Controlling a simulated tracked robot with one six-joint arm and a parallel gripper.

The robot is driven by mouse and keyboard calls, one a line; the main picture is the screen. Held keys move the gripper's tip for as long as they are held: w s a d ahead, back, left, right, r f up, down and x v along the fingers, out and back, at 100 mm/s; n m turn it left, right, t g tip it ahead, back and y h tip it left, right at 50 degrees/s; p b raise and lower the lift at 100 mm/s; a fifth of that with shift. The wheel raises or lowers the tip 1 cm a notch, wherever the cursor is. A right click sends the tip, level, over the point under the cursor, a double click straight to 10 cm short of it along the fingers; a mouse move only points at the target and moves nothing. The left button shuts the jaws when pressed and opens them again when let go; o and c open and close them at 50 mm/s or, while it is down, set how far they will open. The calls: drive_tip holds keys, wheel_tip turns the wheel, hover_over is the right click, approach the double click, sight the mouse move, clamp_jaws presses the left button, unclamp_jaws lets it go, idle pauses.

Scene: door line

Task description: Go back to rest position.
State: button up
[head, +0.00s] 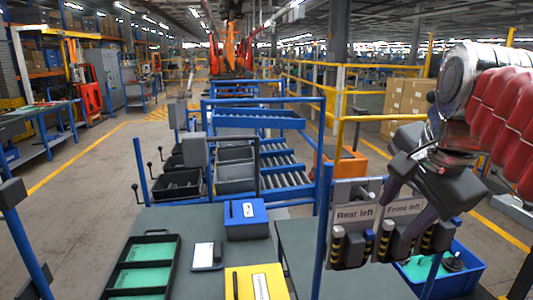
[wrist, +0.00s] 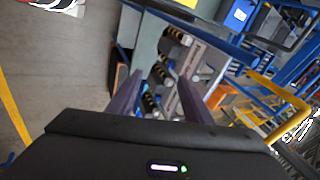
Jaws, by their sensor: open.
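My gripper (head: 398,205) is at the right in the head view, at the end of my red-sleeved arm. Its dark fingers point down and to the left, close to the panel labelled "Rear left" (head: 356,214) and "Front left" (head: 405,208). In the wrist view my gripper (wrist: 160,78) has its two fingers spread apart, with nothing held between them. Yellow-and-black striped handles (wrist: 168,72) show beyond the gap. In the head view the striped handles (head: 336,245) hang below the labels. Part of the panel is hidden behind my gripper.
A blue bin (head: 472,277) stands at the lower right. The left bench holds a black tray (head: 172,262), a white device (head: 205,256), a blue box (head: 246,230) and a yellow box (head: 240,272). A blue post (head: 322,190) rises left of the panel. Floor is clear at left.

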drive_tip(key=s+a+f+n, duration=0.2)
drive_tip(key=s+f+n, duration=0.1)
drive_tip(key=f+n, duration=0.2)
drive_tip(key=s+a+f+n, duration=0.2)
drive_tip(key=s+f+n, duration=0.1)
drive_tip(key=f, duration=0.6)
drive_tip(key=s+a+f+n, duration=0.2)
drive_tip(key=s+f+n, duration=0.1)
drive_tip(key=f+n, duration=0.3)
wheel_tip(320, 180, down, 2)
drive_tip(key=shift+s+a+f+n, duration=0.1)
drive_tip(key=shift+s+a+n, duration=0.2)
drive_tip(key=shift+s+a, duration=0.1)
